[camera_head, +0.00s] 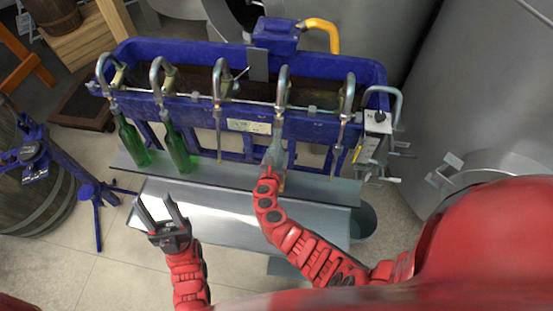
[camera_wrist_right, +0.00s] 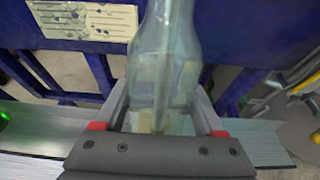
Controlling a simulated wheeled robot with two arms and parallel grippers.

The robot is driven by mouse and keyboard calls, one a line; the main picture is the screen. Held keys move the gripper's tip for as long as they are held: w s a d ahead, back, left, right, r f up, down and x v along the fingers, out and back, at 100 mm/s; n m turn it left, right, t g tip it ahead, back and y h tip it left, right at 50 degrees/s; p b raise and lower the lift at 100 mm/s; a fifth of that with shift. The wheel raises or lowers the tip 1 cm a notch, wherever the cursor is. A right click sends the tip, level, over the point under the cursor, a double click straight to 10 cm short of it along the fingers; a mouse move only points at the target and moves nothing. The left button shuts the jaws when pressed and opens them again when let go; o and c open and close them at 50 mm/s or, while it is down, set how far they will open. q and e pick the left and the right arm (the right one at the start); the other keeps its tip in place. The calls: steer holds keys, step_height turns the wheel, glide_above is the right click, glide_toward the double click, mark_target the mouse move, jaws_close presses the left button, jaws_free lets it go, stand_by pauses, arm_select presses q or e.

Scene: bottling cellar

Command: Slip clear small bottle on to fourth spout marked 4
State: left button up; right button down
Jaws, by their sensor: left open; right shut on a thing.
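The clear small bottle (camera_head: 276,148) is upright below the fourth spout (camera_head: 283,84), counted from the left. My right gripper (camera_head: 273,174) is shut on its lower body; in the right wrist view the clear bottle (camera_wrist_right: 165,45) stands between both fingers (camera_wrist_right: 162,112). A thin tube shows through the glass and seems to run down inside the bottle. The mark 4 cannot be read. My left gripper (camera_head: 162,210) is open and empty, in front of the metal shelf at the left.
The blue filler trough (camera_head: 190,82) carries five spouts. Green bottles (camera_head: 132,140) (camera_head: 178,148) hang at the first and second spouts; the third and fifth are bare. A metal shelf (camera_head: 225,175) runs below. A control box (camera_head: 377,122) with levers is at the right.

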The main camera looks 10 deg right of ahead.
steer(key=w+b, duration=0.1)
steer(key=b, duration=0.2)
steer(key=w+d+f+t+b, duration=0.1)
steer(key=b, duration=0.3)
steer(key=w+t+h+b, duration=0.1)
steer(key=b, duration=0.2)
steer(key=shift+w+d+f, duration=0.25)
steer(key=shift+f, duration=0.15)
stand_by(0.5)
steer(key=shift+s+f+b, duration=0.1)
steer(key=shift+f+b, duration=0.9)
stand_by(0.7)
jaws_free()
